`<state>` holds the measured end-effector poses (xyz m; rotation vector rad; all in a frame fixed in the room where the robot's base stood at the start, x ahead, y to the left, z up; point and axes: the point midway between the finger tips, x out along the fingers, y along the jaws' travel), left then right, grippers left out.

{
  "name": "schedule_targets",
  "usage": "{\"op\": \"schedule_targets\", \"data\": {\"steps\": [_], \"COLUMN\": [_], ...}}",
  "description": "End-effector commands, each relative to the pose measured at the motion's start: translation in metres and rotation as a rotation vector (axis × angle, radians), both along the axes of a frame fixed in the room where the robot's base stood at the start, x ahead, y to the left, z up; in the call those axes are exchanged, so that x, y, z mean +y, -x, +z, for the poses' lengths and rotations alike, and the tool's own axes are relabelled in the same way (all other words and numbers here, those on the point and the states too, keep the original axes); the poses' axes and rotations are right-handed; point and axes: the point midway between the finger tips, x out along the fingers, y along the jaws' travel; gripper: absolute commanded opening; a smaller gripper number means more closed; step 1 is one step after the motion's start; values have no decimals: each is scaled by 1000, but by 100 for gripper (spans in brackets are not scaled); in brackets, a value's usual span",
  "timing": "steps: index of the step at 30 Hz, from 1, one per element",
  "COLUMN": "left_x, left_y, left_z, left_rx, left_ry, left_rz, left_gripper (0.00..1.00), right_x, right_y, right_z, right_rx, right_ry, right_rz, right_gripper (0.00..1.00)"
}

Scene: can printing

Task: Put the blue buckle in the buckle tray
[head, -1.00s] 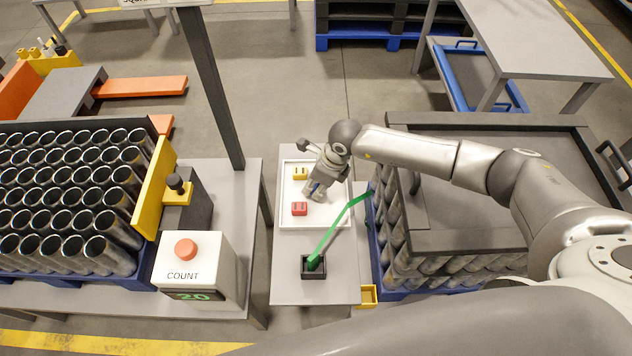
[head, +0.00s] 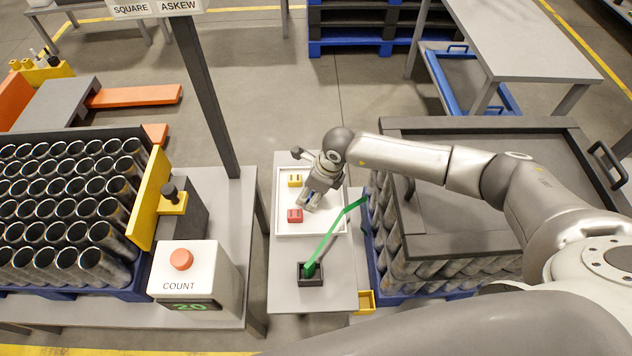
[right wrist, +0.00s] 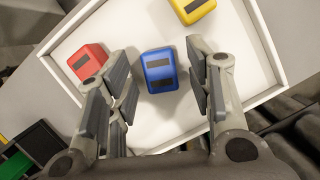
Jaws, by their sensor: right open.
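The blue buckle (right wrist: 160,70) lies in the white tray (right wrist: 150,135), between the two fingers of my right gripper (right wrist: 158,85). The right gripper is open, with a gap on each side of the buckle. In the head view the right gripper (head: 309,203) is over the right part of the white tray (head: 312,230) and mostly hides the buckle. A red buckle (right wrist: 88,61) and a yellow buckle (right wrist: 193,9) lie in the same tray. In the head view the red one (head: 295,215) is left of the gripper. My left gripper is not in view.
A black holder (head: 311,281) with a green strap (head: 335,235) stands in front of the tray on the grey table (head: 285,262). A crate of metal cans (head: 60,210) and a COUNT button box (head: 186,272) are at left. Stacked cans under a dark lid (head: 450,190) are at right.

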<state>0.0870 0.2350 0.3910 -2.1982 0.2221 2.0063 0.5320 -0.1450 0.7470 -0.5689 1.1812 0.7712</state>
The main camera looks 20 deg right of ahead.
Motion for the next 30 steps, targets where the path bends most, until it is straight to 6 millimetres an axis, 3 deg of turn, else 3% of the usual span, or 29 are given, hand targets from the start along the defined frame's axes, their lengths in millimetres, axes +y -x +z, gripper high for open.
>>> {"op": "schedule_targets", "data": {"steps": [18, 22, 30], "left_x": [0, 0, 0], "left_y": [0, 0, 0], "left_z": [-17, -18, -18], "left_rx": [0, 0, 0], "left_ry": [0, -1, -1], "left_rz": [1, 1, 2], "left_gripper": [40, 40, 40], "right_x": [-25, -27, -28], "right_y": [19, 21, 22], "right_z": [101, 112, 116], "right_rx": [-4, -1, 0], "right_ry": [0, 0, 0], "right_rz": [0, 0, 0], "right_gripper": [48, 48, 48]}}
